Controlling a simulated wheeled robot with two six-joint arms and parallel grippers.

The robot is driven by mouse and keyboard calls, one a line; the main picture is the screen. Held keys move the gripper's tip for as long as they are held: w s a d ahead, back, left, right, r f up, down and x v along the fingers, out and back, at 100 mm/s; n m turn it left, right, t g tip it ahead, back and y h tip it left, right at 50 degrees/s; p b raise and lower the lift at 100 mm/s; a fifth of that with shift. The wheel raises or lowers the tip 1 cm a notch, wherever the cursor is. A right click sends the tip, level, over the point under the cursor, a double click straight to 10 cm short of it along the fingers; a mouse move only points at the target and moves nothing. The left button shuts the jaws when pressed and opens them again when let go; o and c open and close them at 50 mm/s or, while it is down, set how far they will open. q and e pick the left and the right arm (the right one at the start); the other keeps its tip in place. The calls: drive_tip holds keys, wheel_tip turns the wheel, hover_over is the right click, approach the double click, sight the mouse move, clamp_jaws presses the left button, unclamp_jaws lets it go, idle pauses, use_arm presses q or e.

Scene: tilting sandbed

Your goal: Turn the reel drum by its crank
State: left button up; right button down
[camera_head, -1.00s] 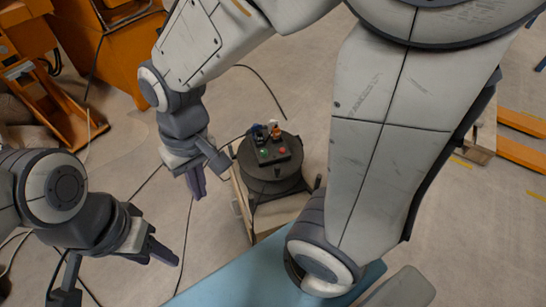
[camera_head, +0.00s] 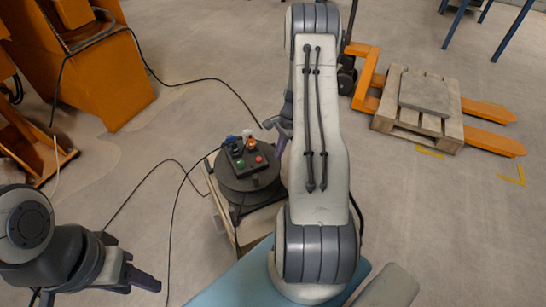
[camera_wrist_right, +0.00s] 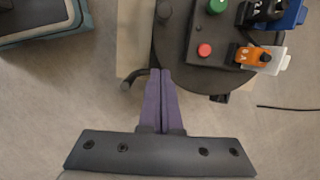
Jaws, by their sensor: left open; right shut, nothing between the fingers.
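The dark round drum (camera_head: 240,190) stands on a wooden base, with a button box (camera_head: 248,161) on its top. The drum's edge (camera_wrist_right: 172,50) also shows in the right wrist view. A dark curved rod (camera_wrist_right: 131,80), possibly the crank, sticks out by the drum's edge there. My right gripper (camera_wrist_right: 160,74) is shut and empty, its fingertips close beside this rod and the drum's edge; I cannot tell whether they touch. In the head view the right gripper (camera_head: 282,134) is partly hidden behind my arm. My left gripper (camera_head: 145,281) is open and empty, low at the left.
The box carries a green button (camera_wrist_right: 217,6), a red button (camera_wrist_right: 204,50) and small blue, orange and white parts. Black cables (camera_head: 178,215) lie on the floor. An orange pallet jack with a pallet (camera_head: 420,120) stands right; orange machinery (camera_head: 110,80) stands at left.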

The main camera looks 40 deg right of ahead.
drive_tip(key=b, duration=0.2)
approach(265, 182)
drive_tip(key=f, duration=0.1)
drive_tip(key=d+f, duration=0.1)
drive_tip(key=f, duration=0.1)
drive_tip(key=shift+s+d+f, duration=0.15)
drive_tip(key=shift+s+f, duration=0.05)
drive_tip(key=shift+s, duration=0.1)
drive_tip(key=a, duration=0.1)
drive_tip(key=w+a, duration=0.1)
drive_tip(key=a, duration=0.1)
drive_tip(key=shift+a, duration=0.45)
